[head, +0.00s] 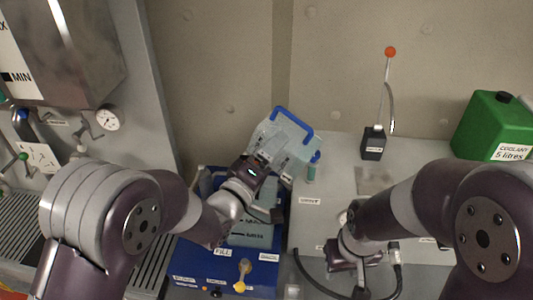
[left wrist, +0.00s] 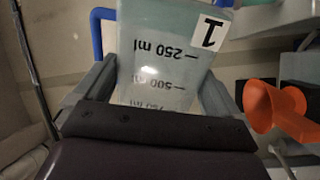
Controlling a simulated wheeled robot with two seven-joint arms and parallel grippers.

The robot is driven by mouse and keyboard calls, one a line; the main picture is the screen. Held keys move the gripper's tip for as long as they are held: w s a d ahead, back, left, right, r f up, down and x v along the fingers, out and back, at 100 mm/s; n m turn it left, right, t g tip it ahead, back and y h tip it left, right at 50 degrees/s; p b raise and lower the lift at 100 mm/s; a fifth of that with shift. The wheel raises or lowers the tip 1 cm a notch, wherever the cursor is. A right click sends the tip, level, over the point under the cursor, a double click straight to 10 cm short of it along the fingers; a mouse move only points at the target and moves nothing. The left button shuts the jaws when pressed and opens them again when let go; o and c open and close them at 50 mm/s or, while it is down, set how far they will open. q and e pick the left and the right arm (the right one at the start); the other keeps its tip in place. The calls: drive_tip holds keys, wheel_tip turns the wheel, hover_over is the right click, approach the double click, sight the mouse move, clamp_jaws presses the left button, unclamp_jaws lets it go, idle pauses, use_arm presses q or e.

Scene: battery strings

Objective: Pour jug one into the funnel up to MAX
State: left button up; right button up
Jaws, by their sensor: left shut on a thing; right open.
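A clear jug with a blue handle (head: 292,122) is tilted over at the middle of the head view. My left gripper (head: 262,182) is shut on it. In the left wrist view the jug (left wrist: 165,50) shows a "1" label and upside-down ml marks between the fingers (left wrist: 150,105). Its liquid level is unclear. An orange funnel (left wrist: 275,106) shows to the right of the jug in that view; I cannot make it out in the head view. Below the jug is a blue unit (head: 225,255) with a FILL label and a pale window marked MIN (head: 250,232). My right gripper (head: 358,272) is empty, low over the grey bench.
The grey bench (head: 330,180) holds a dark block with a red-topped rod (head: 373,142) and a green coolant can (head: 492,128). A steel tank (head: 70,50) with a gauge (head: 108,118) stands at left. A dark cable loops around my right gripper.

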sight(284, 172)
use_arm(q)
drive_tip(key=f+m+b, duration=0.1)
drive_tip(key=m, duration=0.3)
drive_tip(key=s+d+f+m+g+b, duration=0.1)
drive_tip(key=m, duration=0.3)
drive_tip(key=d+f+m+b, duration=0.1)
drive_tip(key=f+m, duration=0.1)
drive_tip(key=m, duration=0.3)
drive_tip(key=shift+s+h, duration=0.15)
drive_tip(key=shift+h, duration=0.15)
drive_tip(key=shift+s+d+r+m, duration=0.4)
drive_tip(key=shift+s+r+m, duration=0.1)
drive_tip(key=shift+m, duration=0.3)
drive_tip(key=shift+w, duration=0.1)
drive_tip(key=shift+f+g, duration=0.1)
drive_tip(key=shift+g, duration=0.2)
drive_tip(key=shift+w, duration=0.1)
